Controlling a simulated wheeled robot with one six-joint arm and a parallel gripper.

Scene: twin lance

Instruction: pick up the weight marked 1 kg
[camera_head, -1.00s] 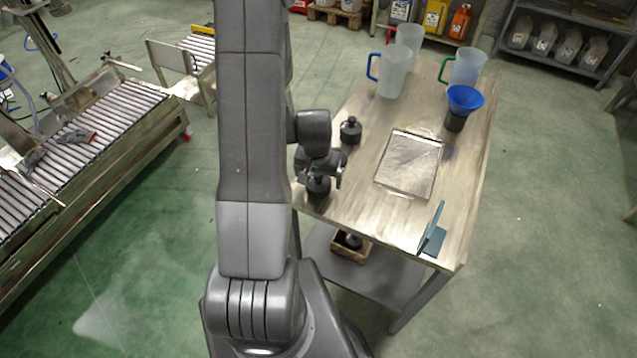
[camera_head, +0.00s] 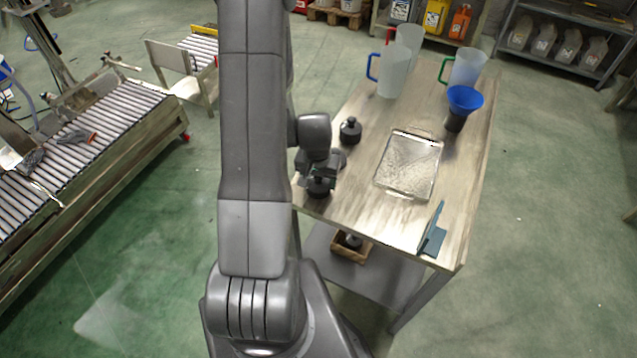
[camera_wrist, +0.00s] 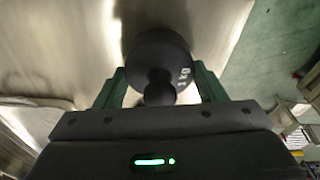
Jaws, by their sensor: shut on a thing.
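A black knobbed weight (camera_head: 319,191) is at the near left edge of the table, partly hidden by my gripper (camera_head: 320,176). In the wrist view the same weight (camera_wrist: 158,52) sits between the green fingers of my gripper (camera_wrist: 160,84), its knob toward me. My gripper is shut on this weight. I cannot tell whether its base touches the tabletop. Another black weight (camera_head: 351,132) stands farther back, apart from my gripper. A dark shape just behind my gripper is mostly hidden.
The table (camera_head: 385,215) also holds a metal tray (camera_head: 408,165), a teal angled piece (camera_head: 434,230), a blue funnel (camera_head: 465,98) on a dark cup and several translucent jugs. A wooden crate (camera_head: 349,252) with a dark thing sits on the lower shelf. A roller conveyor (camera_head: 95,135) stands left.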

